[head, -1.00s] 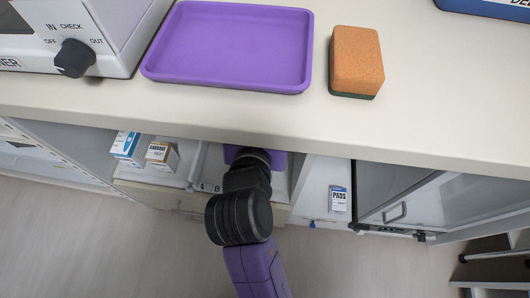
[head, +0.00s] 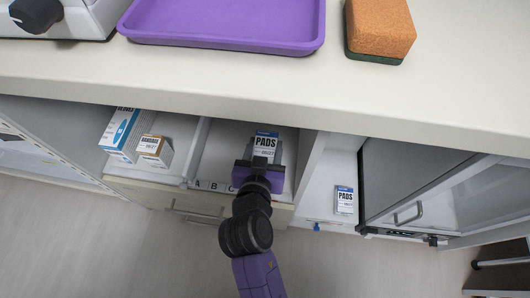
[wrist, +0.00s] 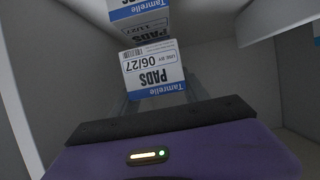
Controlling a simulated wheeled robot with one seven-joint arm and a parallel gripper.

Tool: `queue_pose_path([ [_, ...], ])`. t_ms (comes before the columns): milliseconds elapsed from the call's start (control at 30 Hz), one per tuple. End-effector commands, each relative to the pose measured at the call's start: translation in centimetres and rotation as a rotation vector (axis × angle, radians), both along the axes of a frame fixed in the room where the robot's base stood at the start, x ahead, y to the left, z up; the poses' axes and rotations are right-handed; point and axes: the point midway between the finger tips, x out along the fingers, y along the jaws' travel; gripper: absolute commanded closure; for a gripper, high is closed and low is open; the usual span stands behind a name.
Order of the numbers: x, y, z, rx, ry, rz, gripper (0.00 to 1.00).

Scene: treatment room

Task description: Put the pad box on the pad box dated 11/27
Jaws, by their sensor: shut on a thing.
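My gripper (head: 262,166) is shut on a white and blue pad box dated 06/27 (wrist: 153,72), in the compartment behind the shelf edge marked A, B, C. The held box also shows in the head view (head: 265,150). The pad box dated 11/27 (wrist: 147,27) shows just beyond it in the wrist view, partly covered by the held box. I cannot tell whether the two touch. A PADS box (head: 344,200) stands in the right-hand compartment.
A blue-white gloves box (head: 121,133) and a bandage box (head: 154,150) stand left of a divider (head: 196,150). The counter (head: 200,85) overhangs the compartments. On it are a purple tray (head: 225,45) and an orange-brown sponge block (head: 380,28).

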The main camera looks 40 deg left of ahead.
Motion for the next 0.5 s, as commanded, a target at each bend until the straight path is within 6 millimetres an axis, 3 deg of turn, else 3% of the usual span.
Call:
queue_pose_path([
  [33, 0.0, 0.0, -1.3, -0.002, 0.001, -0.001, 0.90],
  [133, 0.0, 0.0, -2.5, -0.002, 0.000, -0.001, 0.90],
  [500, 0.0, 0.0, -2.8, 0.000, 0.000, -0.001, 0.90],
])
